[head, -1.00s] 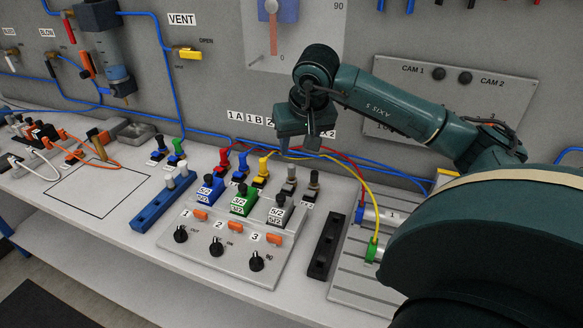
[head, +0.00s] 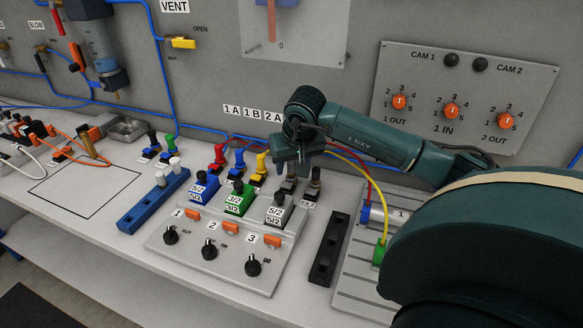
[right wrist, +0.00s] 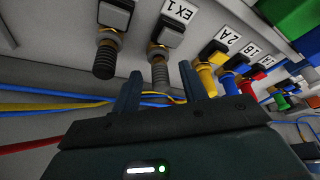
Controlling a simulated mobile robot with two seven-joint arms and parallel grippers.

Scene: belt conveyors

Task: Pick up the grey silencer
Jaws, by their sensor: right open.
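The grey silencer (head: 289,185) stands in the row of fittings behind the valve block, partly covered by my right gripper in the head view. In the right wrist view the grey silencer (right wrist: 160,73) is a ribbed grey cylinder on a brass base beside the EX 1 label. My right gripper (head: 298,166) is open just above it. In the right wrist view the gripper's two fingers (right wrist: 158,84) lie on either side of the silencer's end, with no clear contact. A darker silencer (head: 315,180) stands just to its right; it also shows in the right wrist view (right wrist: 105,58). My left gripper is not in view.
Yellow (head: 262,165), blue (head: 239,165) and red (head: 219,155) fittings stand left of the silencer. The valve block (head: 215,258) with knobs is in front. A black rail (head: 329,250) stands to the right. Red and yellow hoses run close behind the gripper.

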